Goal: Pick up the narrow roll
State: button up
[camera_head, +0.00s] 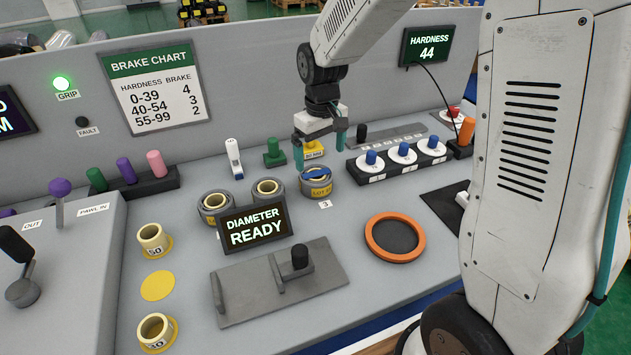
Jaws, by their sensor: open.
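My gripper (319,159) hangs open with two teal fingers, pointing down just above and behind the right-hand roll (319,189). That roll has a blue band on top and a yellow label on its side, with a card marked 3 in front. A yellow piece marked MM (314,150) shows between the fingers; I cannot tell whether it is part of the gripper or behind it. Two more wrapped rolls stand to the left: a middle roll (270,200) and a left roll (208,213), both grey with pale cores. The picture does not make clear which roll is narrow.
A "DIAMETER READY" display (255,226) stands in front of the left and middle rolls. A grey plate with a black knob (299,257), an orange ring (371,241) and yellow cores (153,240) lie nearer. A dial block (403,153) stands right of the gripper.

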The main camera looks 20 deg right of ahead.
aim_at(316, 178)
jog(key=f, duration=0.9)
jog(key=shift+w+a, duration=0.4)
jog(key=c, duration=1.2)
jog(key=shift+o, duration=0.2)
